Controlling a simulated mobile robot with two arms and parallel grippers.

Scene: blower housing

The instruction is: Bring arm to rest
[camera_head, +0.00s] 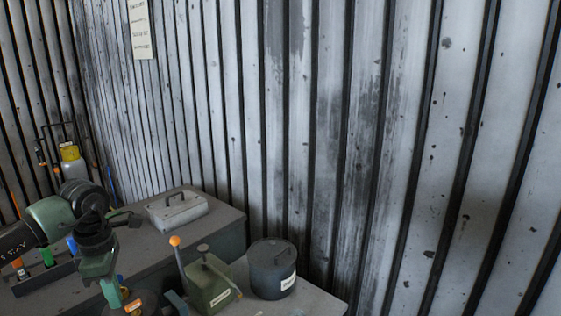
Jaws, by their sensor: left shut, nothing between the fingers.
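My left arm comes in from the left in the head view, with dark and green links. It bends downward over the near table. My left gripper (132,303) is at the lower edge of the view, with orange showing at its tip. It is shut and holds nothing that I can see. It is left of the green box-shaped device with an orange-knobbed lever (208,288). My right gripper is not in view.
A dark lidded pot (272,270) stands right of the green device on the grey table (310,303). A light grey case with a handle (177,210) lies farther back. A yellow-capped container (72,165) stands at left. A corrugated metal wall (300,130) closes off the back.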

